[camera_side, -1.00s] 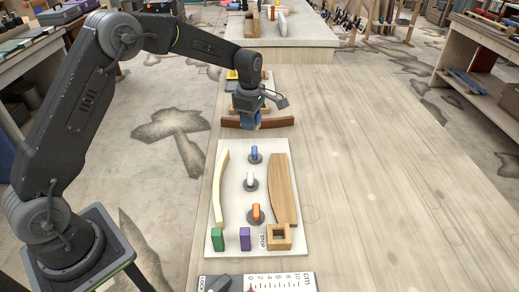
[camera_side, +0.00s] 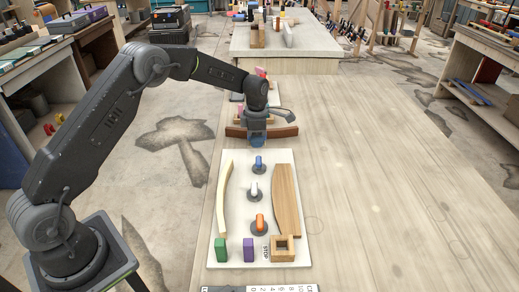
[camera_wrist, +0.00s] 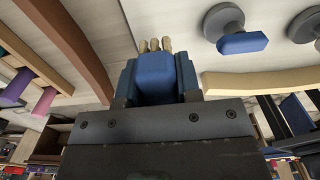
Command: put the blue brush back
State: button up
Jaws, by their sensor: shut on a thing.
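My gripper (camera_side: 257,133) points down near the far edge of the white board (camera_side: 290,158), in front of a reddish-brown curved bar (camera_side: 285,132). It is shut on the blue brush (camera_wrist: 155,85). In the wrist view the brush's blue body sits between the fingers, with tan bristle tufts (camera_wrist: 154,46) beyond it. In the side view only a small blue part of the brush (camera_side: 257,141) shows below the fingers. Whether it touches anything below is unclear. No empty holder for the brush can be made out.
The board carries blue (camera_side: 258,162), white (camera_side: 254,189) and orange (camera_side: 260,223) handles on grey discs, a pale curved strip (camera_side: 223,198), a brown curved plank (camera_side: 286,200), green (camera_side: 220,250) and purple (camera_side: 248,250) blocks and a square wooden box (camera_side: 283,249). The bench's right side is clear.

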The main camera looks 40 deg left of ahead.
aim_at(260, 149)
jog(key=shift+w+d+f, duration=0.25)
jog(key=shift+d+f, duration=0.1)
jog(key=shift+f, duration=1.9)
jog(key=shift+f, duration=0.15)
jog(key=o, duration=1)
jog(key=shift+c, duration=0.2)
